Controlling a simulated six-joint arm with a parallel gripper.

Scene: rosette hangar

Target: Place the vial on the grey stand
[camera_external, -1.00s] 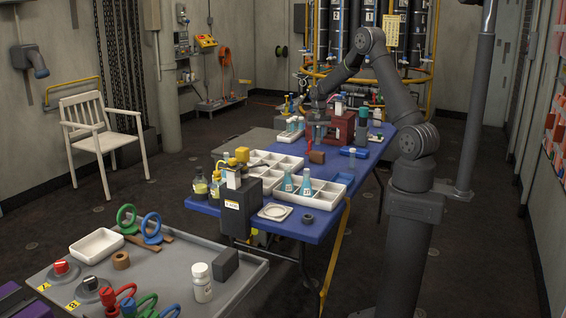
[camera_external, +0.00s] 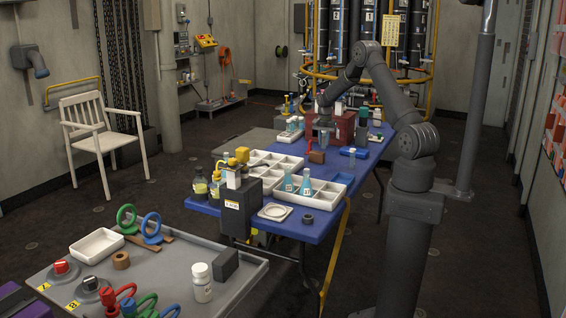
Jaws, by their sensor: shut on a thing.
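My gripper (camera_external: 323,123) is at the far part of the blue table, above its surface and in front of the dark red block. It is shut on a small, pale vial (camera_external: 323,139) that hangs roughly upright below the fingers. The vial is small and partly hidden by the fingers, so its exact contact with anything below is unclear. I cannot make out the grey stand for certain among the crowded items near the gripper.
A dark red block (camera_external: 345,126) stands behind the gripper, and a brown block (camera_external: 317,157) lies in front. A white rack (camera_external: 290,137) stands left.

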